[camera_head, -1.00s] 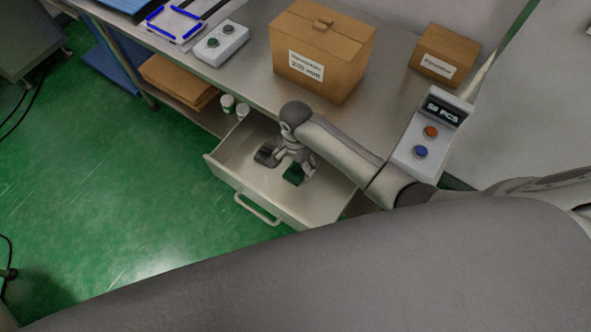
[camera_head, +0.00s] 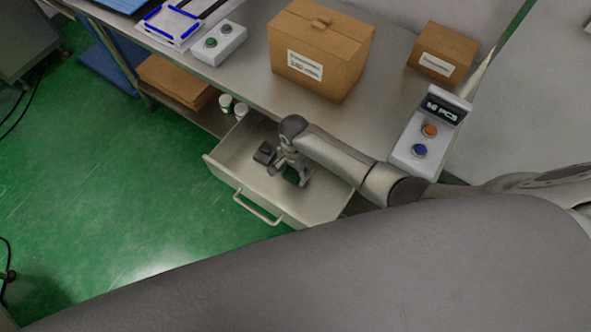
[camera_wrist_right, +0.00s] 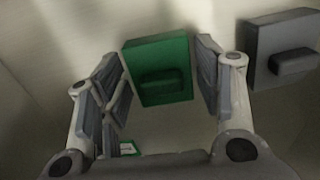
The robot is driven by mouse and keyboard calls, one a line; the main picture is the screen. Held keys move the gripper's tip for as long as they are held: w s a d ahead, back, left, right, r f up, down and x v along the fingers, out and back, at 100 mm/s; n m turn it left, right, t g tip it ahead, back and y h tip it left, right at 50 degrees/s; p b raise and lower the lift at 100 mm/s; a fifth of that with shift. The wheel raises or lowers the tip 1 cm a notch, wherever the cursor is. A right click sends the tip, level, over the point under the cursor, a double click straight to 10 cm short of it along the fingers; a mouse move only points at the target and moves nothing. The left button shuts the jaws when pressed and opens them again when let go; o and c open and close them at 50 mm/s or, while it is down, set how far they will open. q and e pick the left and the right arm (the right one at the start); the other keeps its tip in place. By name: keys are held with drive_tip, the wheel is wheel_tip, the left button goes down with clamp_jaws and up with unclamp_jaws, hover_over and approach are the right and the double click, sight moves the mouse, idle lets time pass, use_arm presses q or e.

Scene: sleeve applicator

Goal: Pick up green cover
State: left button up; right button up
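The green cover (camera_wrist_right: 160,72), a square block with a raised tab, lies in the open drawer (camera_head: 233,170). In the right wrist view it sits between the fingers of my right gripper (camera_wrist_right: 165,85). The fingers stand close to its left and right sides, and I cannot tell whether they touch it. In the head view my right gripper (camera_head: 290,172) reaches down into the drawer and largely hides the cover. My left gripper is not in view.
A dark grey cover (camera_wrist_right: 282,48) of similar shape lies to the right in the wrist view; in the head view it (camera_head: 265,153) is left of the gripper. A cardboard box (camera_head: 320,55) and a counter box with buttons (camera_head: 420,140) stand on the table above the drawer.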

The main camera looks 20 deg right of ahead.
drive_tip(key=c, duration=0.6)
drive_tip(key=shift+r, duration=0.1)
